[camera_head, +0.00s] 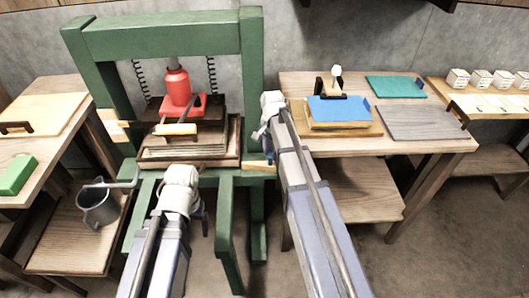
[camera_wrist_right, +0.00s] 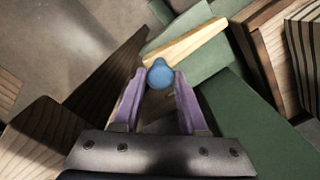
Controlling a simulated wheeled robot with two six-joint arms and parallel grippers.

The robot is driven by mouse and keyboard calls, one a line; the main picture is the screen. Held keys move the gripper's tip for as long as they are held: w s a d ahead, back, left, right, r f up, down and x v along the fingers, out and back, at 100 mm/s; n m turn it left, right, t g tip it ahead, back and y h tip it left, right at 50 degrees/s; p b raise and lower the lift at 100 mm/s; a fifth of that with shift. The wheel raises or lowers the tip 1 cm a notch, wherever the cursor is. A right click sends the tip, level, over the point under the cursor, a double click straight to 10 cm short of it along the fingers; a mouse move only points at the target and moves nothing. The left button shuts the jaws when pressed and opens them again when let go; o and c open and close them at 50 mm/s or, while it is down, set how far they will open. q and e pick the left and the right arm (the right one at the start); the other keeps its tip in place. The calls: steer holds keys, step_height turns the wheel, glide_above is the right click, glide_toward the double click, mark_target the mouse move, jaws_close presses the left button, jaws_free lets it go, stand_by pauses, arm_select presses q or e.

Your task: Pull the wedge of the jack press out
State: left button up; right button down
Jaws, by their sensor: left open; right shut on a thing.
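The green jack press (camera_head: 253,60) stands against the back wall with a red jack (camera_head: 177,85) above a stack of boards. The pale wooden wedge (camera_head: 258,167) sits low at the press's right post, and its blue knob (camera_head: 271,157) shows beside it. In the right wrist view the blue knob (camera_wrist_right: 160,73) lies between the purple fingers of my right gripper (camera_wrist_right: 160,76), which is shut on it. The pale wedge (camera_wrist_right: 186,43) runs beyond the knob across green frame parts. My left gripper (camera_head: 182,172) is in front of the board stack, open; its fingertips are mostly hidden by its wrist.
A table (camera_head: 290,90) at right holds a blue-topped block (camera_head: 338,109), a teal board (camera_head: 395,87) and a grey board (camera_head: 420,122). A left table (camera_head: 50,170) holds a pale board and a green block. A metal pot (camera_head: 97,204) stands on the low left shelf.

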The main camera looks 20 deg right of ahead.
steer(key=shift+d, duration=0.25)
steer(key=shift+c, duration=2.3)
jaws_free()
steer(key=shift+r, duration=0.1)
step_height(320, 180, up, 8)
steer(key=p, duration=0.8)
steer(key=shift+s+f, duration=0.1)
steer(key=shift+f, duration=0.1)
steer(key=s+a+r+n+p, duration=0.1)
steer(key=s+a+r+n, duration=0.1)
steer(key=s+a+n, duration=0.6)
steer(key=s+a+r+n+h+p, duration=0.1)
steer(key=s+a+r+n+p, duration=0.1)
steer(key=s+a+n, duration=0.6)
steer(key=s+a, duration=0.4)
steer(key=s, duration=0.1)
steer(key=shift+s+p, duration=0.2)
steer(key=shift+p, duration=0.1)
